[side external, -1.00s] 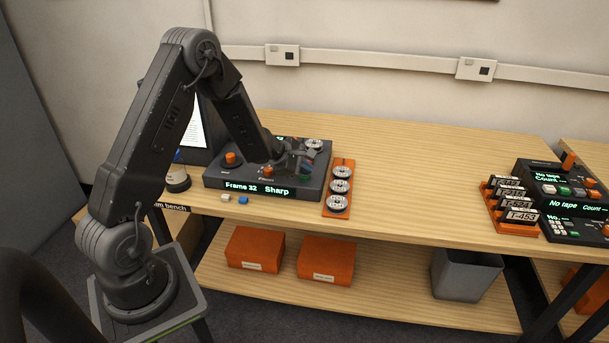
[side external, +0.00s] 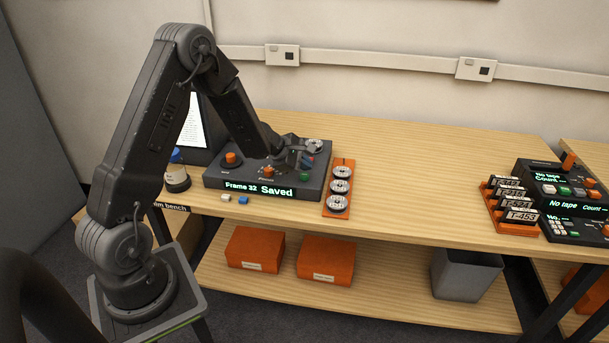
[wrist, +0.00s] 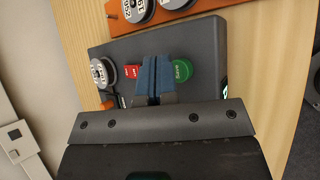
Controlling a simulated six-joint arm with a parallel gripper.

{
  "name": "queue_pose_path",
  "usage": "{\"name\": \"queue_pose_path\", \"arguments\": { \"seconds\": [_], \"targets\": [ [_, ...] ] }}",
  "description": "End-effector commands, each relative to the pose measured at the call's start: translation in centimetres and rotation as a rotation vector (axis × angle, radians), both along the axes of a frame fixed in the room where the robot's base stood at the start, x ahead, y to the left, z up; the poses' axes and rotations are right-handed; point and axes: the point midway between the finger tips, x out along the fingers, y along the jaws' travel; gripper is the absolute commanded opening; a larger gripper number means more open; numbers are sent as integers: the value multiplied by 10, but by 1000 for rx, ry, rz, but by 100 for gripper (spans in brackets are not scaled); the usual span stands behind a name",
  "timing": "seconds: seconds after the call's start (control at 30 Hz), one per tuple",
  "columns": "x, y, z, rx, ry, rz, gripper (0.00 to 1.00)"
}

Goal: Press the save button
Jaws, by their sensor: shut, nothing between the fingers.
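The dark film console (side external: 215,180) stands on the bench, and its front display (side external: 262,189) reads "Frame 32 Saved". The round green save button (side external: 304,177) shows uncovered at the console's right side. In the wrist view the green button (wrist: 183,70), marked with small white letters, lies just right of my fingers. My gripper (side external: 308,160) is above the console, a little behind the green button and apart from it as far as I can tell. In the wrist view my gripper's blue-grey fingers (wrist: 153,62) are closed together and empty, between the green button and a red button (wrist: 132,71).
Orange knobs (side external: 231,158) (side external: 267,171) stand on the console. An orange rack (side external: 340,163) with silver reels is close to its right. Two small blocks (side external: 242,199) lie in front. The middle of the bench is clear; more equipment (side external: 560,190) stands far right.

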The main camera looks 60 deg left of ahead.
Motion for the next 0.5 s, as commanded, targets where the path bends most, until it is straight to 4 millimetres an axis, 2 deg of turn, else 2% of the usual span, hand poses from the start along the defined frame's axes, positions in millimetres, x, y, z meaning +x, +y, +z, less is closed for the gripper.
{"name": "queue_pose_path", "arguments": {
  "seconds": [0.27, 0.5],
  "targets": [
    [0, 0, 2, 0, -1, 1, 0],
    [0, 0, 23, 1, -4, 0, 0]
  ]
}}
